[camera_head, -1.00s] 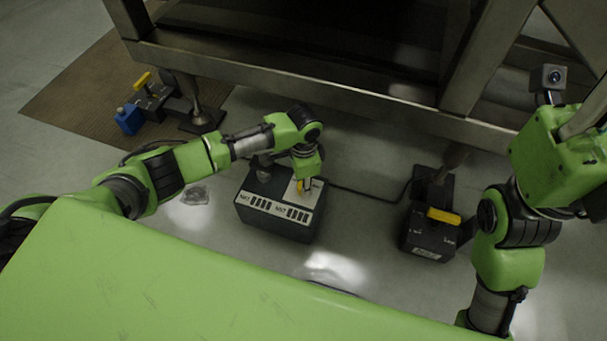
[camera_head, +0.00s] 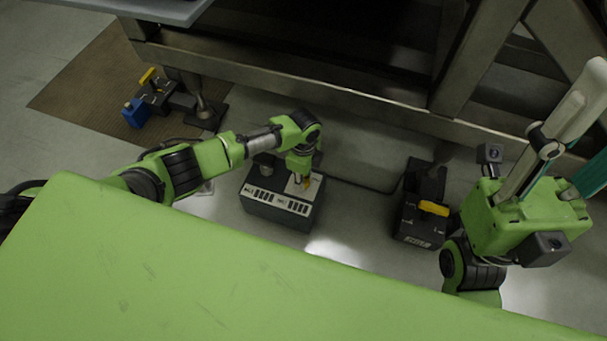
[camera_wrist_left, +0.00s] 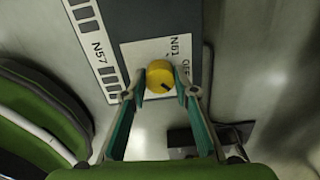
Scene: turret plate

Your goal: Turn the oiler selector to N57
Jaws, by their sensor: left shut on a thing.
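The oiler selector is a round yellow knob (camera_wrist_left: 160,76) with a dark pointer mark, on a pale plate (camera_wrist_left: 131,51) of a dark grey box. The labels N57 (camera_wrist_left: 98,52) and N61 show beside it in the left wrist view. The pointer mark sits on the knob's lower right side in that view. My left gripper (camera_wrist_left: 161,88) is shut on the knob, one finger on each side. In the head view the box (camera_head: 255,207) stands on the floor below my left gripper (camera_head: 304,182). My right gripper (camera_head: 578,120) is raised at the right, empty, its fingers apart.
A second dark box with a yellow handle (camera_head: 433,208) stands to the right. A blue block (camera_head: 136,113) and another yellow handle (camera_head: 147,76) are at the left by a brown mat (camera_head: 75,92). A metal frame beam (camera_head: 330,97) runs behind the oiler box.

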